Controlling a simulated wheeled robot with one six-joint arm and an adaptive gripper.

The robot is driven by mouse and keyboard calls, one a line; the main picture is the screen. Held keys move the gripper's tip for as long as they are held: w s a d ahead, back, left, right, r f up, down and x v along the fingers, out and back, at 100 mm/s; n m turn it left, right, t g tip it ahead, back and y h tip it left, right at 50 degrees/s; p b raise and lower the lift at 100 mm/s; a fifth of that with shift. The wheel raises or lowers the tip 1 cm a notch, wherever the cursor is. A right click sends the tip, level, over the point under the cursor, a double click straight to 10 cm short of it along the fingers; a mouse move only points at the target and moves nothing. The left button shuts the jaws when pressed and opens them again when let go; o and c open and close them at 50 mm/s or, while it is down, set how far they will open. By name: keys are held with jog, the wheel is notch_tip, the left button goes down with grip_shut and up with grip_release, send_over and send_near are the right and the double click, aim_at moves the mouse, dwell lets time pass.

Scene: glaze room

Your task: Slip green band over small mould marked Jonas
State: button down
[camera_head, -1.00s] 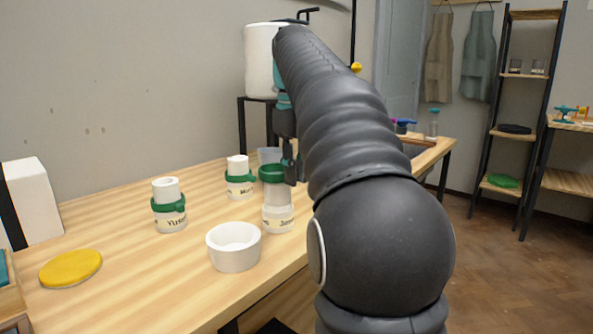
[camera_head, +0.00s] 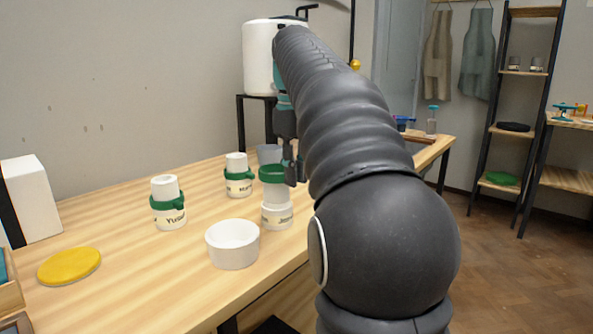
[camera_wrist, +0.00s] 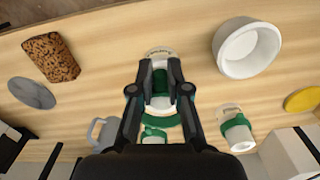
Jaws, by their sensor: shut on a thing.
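The green band (camera_head: 273,172) is held level in my gripper (camera_head: 290,170), at the height of the top of the small mould marked Jonas (camera_head: 277,216). The mould stands upright on the table, its white neck showing below the band.
The Yusuf mould (camera_head: 168,217) and another labelled mould (camera_head: 238,188) stand to the left, each wearing a green band. A white bowl (camera_head: 232,245) is close in front of the Jonas mould. A yellow disc (camera_head: 69,266) lies at the left. A grey cup (camera_head: 269,154) stands behind.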

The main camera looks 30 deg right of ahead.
jog(key=shift+f+b, duration=1.15)
jog(key=shift+f, duration=1.5)
dwell(1.6)
jog(key=c, duration=1.1)
grip_release()
jog(key=shift+o, duration=0.2)
jog(key=shift+r, duration=0.1)
notch_tip(320, 180, up, 9)
jog(key=p, duration=0.3)
